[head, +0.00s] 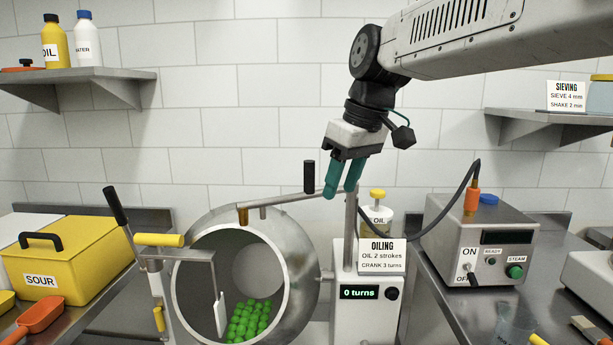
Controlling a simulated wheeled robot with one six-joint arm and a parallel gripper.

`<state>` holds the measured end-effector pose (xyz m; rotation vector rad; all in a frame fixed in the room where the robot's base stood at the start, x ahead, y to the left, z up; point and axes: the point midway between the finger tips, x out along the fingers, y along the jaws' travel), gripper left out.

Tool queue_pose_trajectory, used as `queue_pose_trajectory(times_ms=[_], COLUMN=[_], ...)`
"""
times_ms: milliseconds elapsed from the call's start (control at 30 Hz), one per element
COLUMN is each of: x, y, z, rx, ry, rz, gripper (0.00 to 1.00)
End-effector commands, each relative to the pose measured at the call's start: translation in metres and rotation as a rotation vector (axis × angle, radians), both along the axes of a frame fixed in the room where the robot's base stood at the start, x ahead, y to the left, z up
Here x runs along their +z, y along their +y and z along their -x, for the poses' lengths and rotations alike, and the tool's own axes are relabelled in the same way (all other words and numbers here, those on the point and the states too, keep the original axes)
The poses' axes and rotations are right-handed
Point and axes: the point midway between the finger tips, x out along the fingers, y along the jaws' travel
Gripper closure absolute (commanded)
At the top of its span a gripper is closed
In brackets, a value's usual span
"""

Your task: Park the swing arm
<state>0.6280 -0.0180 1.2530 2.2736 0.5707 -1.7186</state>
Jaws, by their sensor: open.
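The swing arm (285,201) is a thin grey metal bar. It reaches left from an upright post (350,225) and slopes slightly down to a brass-coloured nozzle (243,215) at the upper rim of the steel drum (305,265). A black upright knob (309,176) stands on the bar. My gripper (342,194) has teal fingers, open and pointing down, near the post end of the bar, right of the knob. One finger overlaps the bar in the picture; I cannot tell whether they touch. Nothing shows between the fingers.
Green gummies (250,320) lie in the drum. A bracket with a yellow handle (160,240) stands at the drum's left. A black hose (462,190) runs to the steam box (480,245). An oil bottle (377,215) and OILING card (382,254) stand close below my gripper.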

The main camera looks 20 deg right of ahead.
Motion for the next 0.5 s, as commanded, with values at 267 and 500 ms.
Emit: queue_pose_trajectory(times_ms=[267, 500], x=[0.040, 0.036], y=[0.001, 0.005], z=[-0.090, -0.109], rx=[0.189, 0.228], ry=[-0.094, -0.112], rz=[-0.016, -0.018], gripper=[0.56, 0.56])
